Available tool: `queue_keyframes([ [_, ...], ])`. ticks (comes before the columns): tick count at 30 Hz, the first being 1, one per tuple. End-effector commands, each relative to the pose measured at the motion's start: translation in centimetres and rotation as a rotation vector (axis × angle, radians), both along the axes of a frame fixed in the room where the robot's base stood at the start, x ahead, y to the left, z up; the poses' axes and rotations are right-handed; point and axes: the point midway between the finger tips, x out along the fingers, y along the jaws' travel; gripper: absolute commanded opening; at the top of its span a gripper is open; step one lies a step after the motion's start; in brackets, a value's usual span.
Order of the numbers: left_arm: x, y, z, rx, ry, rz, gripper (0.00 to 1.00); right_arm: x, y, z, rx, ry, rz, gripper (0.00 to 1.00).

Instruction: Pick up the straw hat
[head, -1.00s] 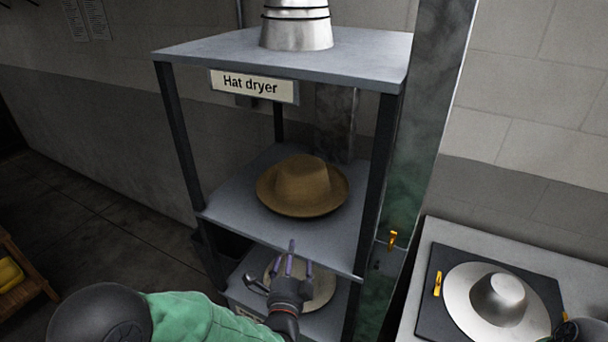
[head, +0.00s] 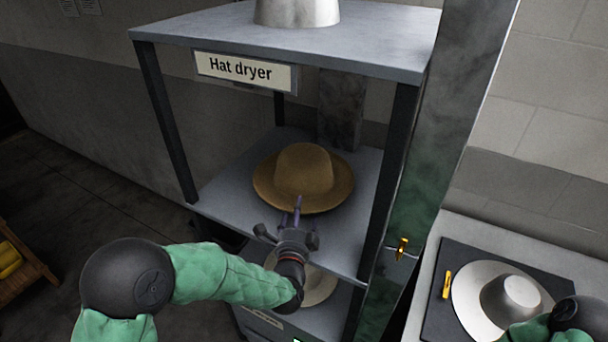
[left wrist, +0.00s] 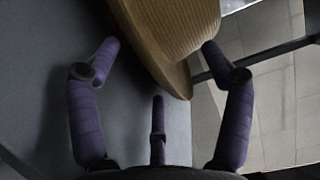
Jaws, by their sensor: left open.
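A brown straw hat (head: 303,178) sits upright on the middle shelf of the hat dryer. It also shows large at the top of the left wrist view (left wrist: 168,35), partly cut off. My left gripper (head: 297,208) is at the front edge of the hat's brim in the head view. In the left wrist view its purple fingers (left wrist: 158,75) are spread, with the brim between or just beyond the fingertips; I cannot tell whether they touch it. My right gripper is not in view; only part of my right arm shows at the lower right.
The dryer's middle shelf (head: 225,187), dark posts (head: 163,120) and top shelf (head: 370,45) frame the hat. A paler hat (head: 318,288) lies on the lower shelf, partly hidden by my arm.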

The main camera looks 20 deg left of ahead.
Motion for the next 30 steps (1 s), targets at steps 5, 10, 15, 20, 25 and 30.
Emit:
queue_keyframes([
  [5,1.7,0.6,-0.3,0.0,0.001,0.002,0.8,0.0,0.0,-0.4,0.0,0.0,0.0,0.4],
  [10,3.9,1.2,-0.4,0.0,0.001,0.001,0.8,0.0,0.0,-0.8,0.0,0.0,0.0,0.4],
  [15,5.0,1.5,-0.3,0.0,0.001,0.0,0.8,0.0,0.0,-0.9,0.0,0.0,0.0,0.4],
  [20,5.0,1.5,-0.3,0.0,0.001,0.0,0.8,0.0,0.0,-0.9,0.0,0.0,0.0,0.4],
  [25,5.0,1.5,-0.3,0.0,0.001,0.0,0.46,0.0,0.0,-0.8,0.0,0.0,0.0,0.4],
  [30,4.9,1.5,-0.3,0.0,0.001,0.0,0.0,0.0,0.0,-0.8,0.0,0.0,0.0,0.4],
])
